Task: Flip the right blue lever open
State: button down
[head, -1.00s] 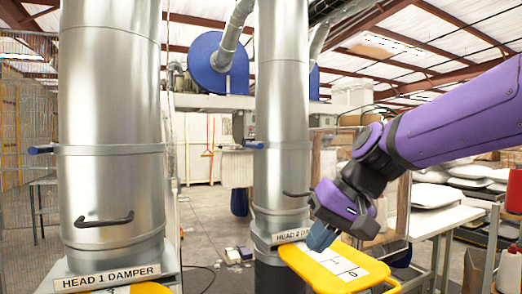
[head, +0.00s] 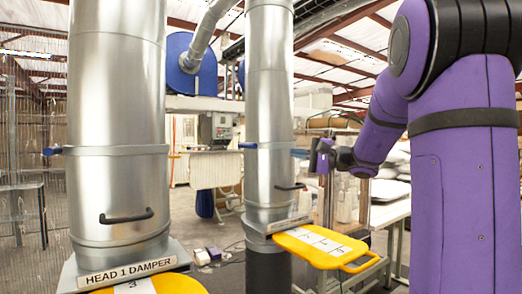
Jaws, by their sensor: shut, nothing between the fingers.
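The right blue lever (head: 248,145) is a short blue handle sticking out to the left from a band on the right silver pipe (head: 270,100). A second blue lever (head: 52,151) sticks out left from the band on the larger left pipe (head: 117,100).
A yellow damper plate (head: 345,265) juts out right at the base of the right pipe, below my gripper. Another yellow plate (head: 180,287) sits under the left pipe, by the HEAD 1 DAMPER label (head: 127,272). Black handles (head: 127,217) are on both pipes. A worktable (head: 388,212) stands behind right.

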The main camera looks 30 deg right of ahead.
jog(key=shift+d+r, duration=0.1)
jog(key=shift+d, duration=0.15)
send_near(247, 145)
jog(key=x, duration=0.3)
jog(key=shift+w, duration=0.2)
dwell(0.3)
jog(key=shift+a, duration=0.2)
